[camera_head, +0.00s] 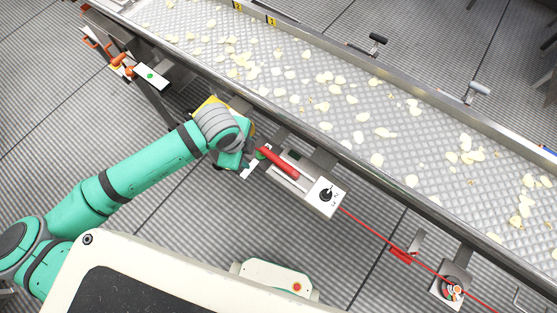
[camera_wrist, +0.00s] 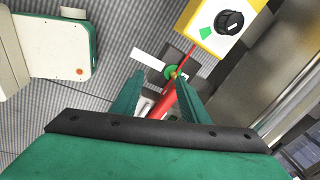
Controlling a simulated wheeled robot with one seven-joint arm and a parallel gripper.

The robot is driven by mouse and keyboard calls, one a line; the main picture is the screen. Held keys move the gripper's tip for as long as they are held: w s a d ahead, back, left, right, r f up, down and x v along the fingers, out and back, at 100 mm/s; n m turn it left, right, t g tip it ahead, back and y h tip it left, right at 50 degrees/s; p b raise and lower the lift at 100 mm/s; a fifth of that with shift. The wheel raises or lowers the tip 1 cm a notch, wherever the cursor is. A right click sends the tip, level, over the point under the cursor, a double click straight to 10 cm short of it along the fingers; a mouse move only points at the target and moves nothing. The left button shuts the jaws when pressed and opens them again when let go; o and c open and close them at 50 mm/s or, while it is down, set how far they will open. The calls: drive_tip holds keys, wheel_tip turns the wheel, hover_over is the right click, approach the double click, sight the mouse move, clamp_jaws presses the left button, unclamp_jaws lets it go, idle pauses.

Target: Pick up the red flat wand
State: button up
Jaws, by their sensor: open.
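The red wand (camera_head: 280,164) lies on a grey bracket along the near side of the conveyor in the head view. In the wrist view the wand (camera_wrist: 166,105) runs between the two green fingers of my gripper (camera_wrist: 160,80). My gripper is open, with its fingers on either side of the wand in that view. I cannot tell whether either finger touches it. In the head view my wrist covers most of the gripper, just left of the wand's upper end. My gripper body hides the wand's lower part in the wrist view.
A yellow-edged box with a black knob (camera_wrist: 231,22) stands close beyond the fingers. The conveyor (camera_head: 330,128) carries scattered chips.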

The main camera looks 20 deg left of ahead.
sight(271, 155)
drive_tip(key=w+d+r+m+g, duration=0.2)
drive_tip(key=w+d+r+m, duration=0.3)
drive_tip(key=r, duration=0.3)
drive_tip(key=shift+y, duration=0.4)
drive_tip(key=f, duration=0.3)
drive_tip(key=s+f, duration=0.1)
drive_tip(key=f, duration=0.2)
drive_tip(key=d+f, duration=0.1)
drive_tip(key=f, duration=0.3)
drive_tip(key=shift+s+d+f, duration=0.1)
drive_tip(key=shift+s, duration=0.2)
drive_tip(key=shift+c, duration=0.6)
clamp_jaws()
